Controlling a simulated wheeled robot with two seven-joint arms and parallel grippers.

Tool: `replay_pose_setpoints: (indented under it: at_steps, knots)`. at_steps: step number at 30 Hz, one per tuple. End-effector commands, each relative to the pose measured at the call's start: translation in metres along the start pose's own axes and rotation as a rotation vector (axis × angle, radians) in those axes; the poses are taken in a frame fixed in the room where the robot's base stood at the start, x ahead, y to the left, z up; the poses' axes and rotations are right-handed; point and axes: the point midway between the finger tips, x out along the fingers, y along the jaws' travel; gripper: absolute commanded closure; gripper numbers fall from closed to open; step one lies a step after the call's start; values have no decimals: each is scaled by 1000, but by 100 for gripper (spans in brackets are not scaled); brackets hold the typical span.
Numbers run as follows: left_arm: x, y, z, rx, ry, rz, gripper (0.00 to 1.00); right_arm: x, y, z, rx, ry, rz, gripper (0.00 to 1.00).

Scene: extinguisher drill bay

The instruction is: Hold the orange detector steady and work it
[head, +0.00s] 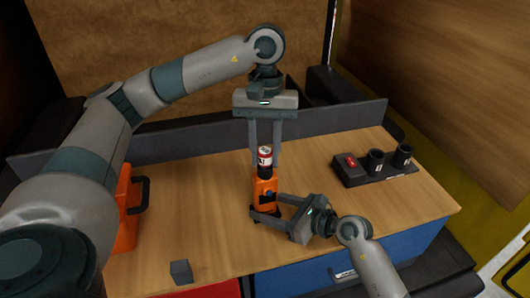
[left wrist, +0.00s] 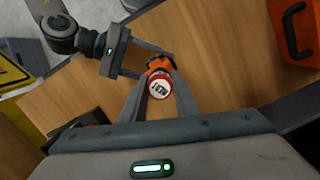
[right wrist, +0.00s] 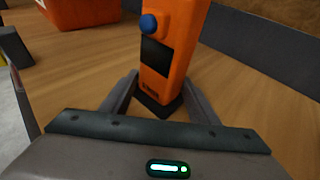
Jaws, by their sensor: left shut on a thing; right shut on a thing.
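The orange detector (head: 265,190) stands upright on the wooden table, with a dark base. The right wrist view shows its orange body (right wrist: 176,60), a blue knob or button (right wrist: 149,24) and a dark screen (right wrist: 156,52). A red-and-white canister (head: 265,156) with a label sits at its top, above a black collar; its round end faces the left wrist camera (left wrist: 160,87). My left gripper (head: 265,163) points down from above, shut on the canister. My right gripper (head: 268,207) comes from the front right, shut on the detector's lower body. Whether the canister is fully seated is unclear.
A dark holder (head: 374,172) with a red-topped part and two black cups stands at the right. An orange case (head: 126,210) with a black handle stands at the left. A small grey block (head: 181,272) lies near the front edge. A grey panel (head: 190,136) borders the back.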

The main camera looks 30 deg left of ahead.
Motion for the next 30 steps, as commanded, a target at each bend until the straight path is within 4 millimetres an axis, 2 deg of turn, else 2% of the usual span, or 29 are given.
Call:
replay_pose_setpoints:
  at_steps: [3, 4, 6, 7, 20, 30]
  knots:
    - [0, 0, 0, 0, 0, 0, 95, 0, 0, 0, 1, 0, 0, 58]
    - [0, 0, 0, 0, 0, 0, 70, 0, 0, 0, 1, 0, 0, 58]
    - [0, 0, 0, 0, 0, 0, 53, 0, 0, 0, 1, 0, 0, 58]
    - [0, 0, 0, 0, 0, 0, 50, 0, 0, 0, 1, 0, 0, 58]
    - [-4, 0, 0, 0, 0, 0, 50, 0, 0, 0, 1, 0, 0, 58]
    - [-42, 0, -1, 0, 3, 1, 50, 0, 0, 0, 1, 0, 0, 58]
